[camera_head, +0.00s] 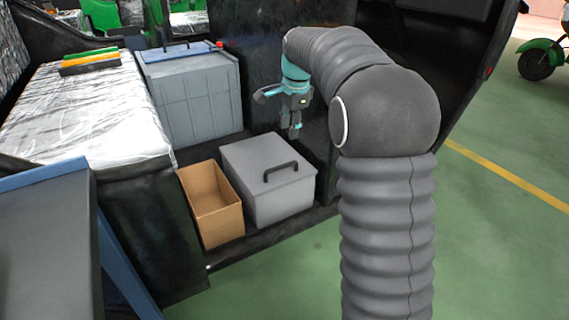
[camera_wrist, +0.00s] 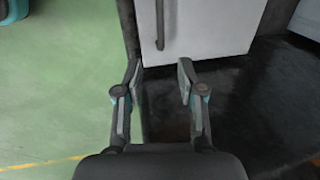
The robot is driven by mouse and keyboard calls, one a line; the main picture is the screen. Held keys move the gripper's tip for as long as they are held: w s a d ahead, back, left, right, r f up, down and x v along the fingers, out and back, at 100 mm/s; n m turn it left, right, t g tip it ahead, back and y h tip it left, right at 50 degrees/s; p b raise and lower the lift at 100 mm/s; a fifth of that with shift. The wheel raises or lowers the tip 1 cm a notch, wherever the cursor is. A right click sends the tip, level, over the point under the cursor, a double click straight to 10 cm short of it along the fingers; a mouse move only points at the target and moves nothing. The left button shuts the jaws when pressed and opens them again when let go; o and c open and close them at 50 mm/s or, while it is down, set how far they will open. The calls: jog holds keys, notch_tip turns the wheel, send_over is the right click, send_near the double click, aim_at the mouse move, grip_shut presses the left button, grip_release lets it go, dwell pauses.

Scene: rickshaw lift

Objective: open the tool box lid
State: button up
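The tool box (camera_head: 268,205) is a grey box with its lid (camera_head: 262,160) shut and a black handle (camera_head: 281,171) on top. It stands on the dark floor of the vehicle. In the wrist view the light lid (camera_wrist: 215,28) and dark handle (camera_wrist: 160,25) show at the top, beyond the fingers. My gripper (camera_head: 294,131) hangs above and behind the box's back right side in the head view, apart from it. In the wrist view my gripper (camera_wrist: 160,72) has its two fingers apart with nothing between them.
An open brown box (camera_head: 212,205) stands just left of the tool box. A larger grey bin (camera_head: 195,95) with a blue item (camera_head: 180,52) on top is behind. A plastic-wrapped seat (camera_head: 85,110) is at left. Green floor (camera_head: 285,275) lies clear in front.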

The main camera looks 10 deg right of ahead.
aim_at(285, 165)
jog(key=w+f, duration=0.1)
jog(key=f, duration=0.3)
jog(key=f+b, duration=0.1)
jog(key=f, duration=0.4)
jog(key=w+f+b, duration=0.1)
jog(key=f, duration=0.3)
jog(key=shift+w+a+f, duration=0.25)
jog(key=shift+w+a, duration=0.1)
jog(key=shift+a, duration=0.05)
grip_shut()
